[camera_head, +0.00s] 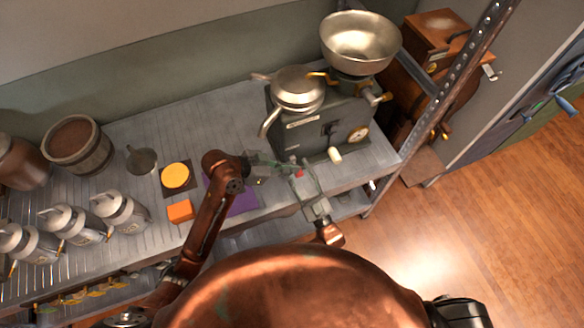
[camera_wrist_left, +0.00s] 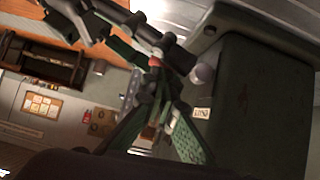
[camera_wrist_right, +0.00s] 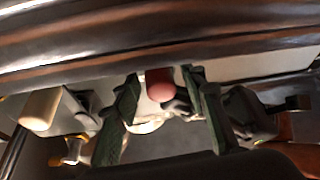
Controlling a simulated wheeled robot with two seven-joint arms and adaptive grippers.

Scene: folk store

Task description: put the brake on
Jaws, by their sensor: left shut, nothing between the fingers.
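The grey-green machine (camera_head: 325,125) stands on the grey table, with a crank and a pale handle (camera_head: 335,155) at its front. A small red knob (camera_head: 299,173) shows by its front lower edge; I cannot tell whether it is the brake. My right gripper (camera_head: 304,181) is open around the red knob (camera_wrist_right: 160,86), with a finger on each side and gaps between. My left gripper (camera_head: 288,166) is shut and empty, close beside the right fingers. In the left wrist view its green fingers (camera_wrist_left: 160,105) meet near the other gripper. The knob's mount is hidden.
A metal bowl (camera_head: 360,40) and a lidded pot (camera_head: 298,88) sit on the machine. An orange block (camera_head: 180,211), a yellow disc (camera_head: 175,175) and a purple mat (camera_head: 242,203) lie to the left. Several metal cans (camera_head: 120,210) stand farther left. Floor (camera_head: 480,220) is clear at right.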

